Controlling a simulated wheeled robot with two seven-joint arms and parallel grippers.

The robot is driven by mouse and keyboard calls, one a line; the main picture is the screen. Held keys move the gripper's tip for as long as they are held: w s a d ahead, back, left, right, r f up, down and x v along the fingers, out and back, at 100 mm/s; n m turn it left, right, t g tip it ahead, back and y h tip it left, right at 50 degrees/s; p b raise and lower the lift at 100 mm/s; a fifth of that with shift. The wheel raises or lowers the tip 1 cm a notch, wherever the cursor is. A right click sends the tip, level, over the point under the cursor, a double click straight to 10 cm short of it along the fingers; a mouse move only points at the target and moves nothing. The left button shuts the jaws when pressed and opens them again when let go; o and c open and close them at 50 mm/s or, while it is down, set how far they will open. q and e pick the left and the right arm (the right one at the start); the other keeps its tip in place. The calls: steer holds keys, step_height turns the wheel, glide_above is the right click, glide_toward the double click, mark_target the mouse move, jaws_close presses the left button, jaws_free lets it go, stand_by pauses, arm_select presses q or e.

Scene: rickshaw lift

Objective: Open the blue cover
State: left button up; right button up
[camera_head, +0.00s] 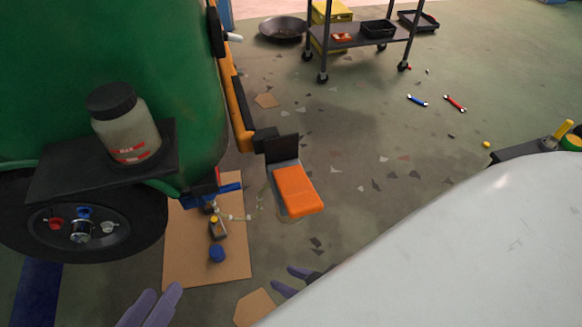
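A small round blue cap (217,253) sits on the brown cardboard sheet (180,262) on the floor. A smaller blue cap (84,212) is on the wheel hub, between a red one and a white one. I cannot tell which is the blue cover. My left gripper (163,289) shows at the bottom edge as two pale purple fingers with a gap, below and left of the cap on the cardboard. My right gripper (283,276) shows two purple fingers apart, right of that cap. Both appear empty; neither touches a blue cap.
A green vehicle body (190,70) with a black wheel (140,235) fills the left. A jar (128,130) stands on its dark shelf. An orange-topped step (298,190) is beside it. A white surface (470,250) covers the lower right. A cart (360,38) stands behind; tools (455,103) lie on the floor.

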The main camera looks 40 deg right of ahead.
stand_by(0.4)
arm_select(q)
steer(key=s+a+f+y, duration=0.1)
steer(key=a+f, duration=0.3)
steer(key=f, duration=0.6)
steer(key=s+a+f+y, duration=0.2)
steer(key=a+f, duration=0.3)
steer(key=f, duration=0.6)
steer(key=shift+s+f+n+y, duration=0.15)
steer(key=shift+f+n+y, duration=0.2)
steer(key=shift+y, duration=0.55)
arm_select(e)
steer(key=shift+s+f+n+g, duration=0.2)
steer(key=shift+s+n+g, duration=0.15)
steer(key=shift+n, duration=0.25)
arm_select(q)
steer(key=shift+a, duration=0.15)
arm_select(e)
steer(key=shift+a, duration=0.1)
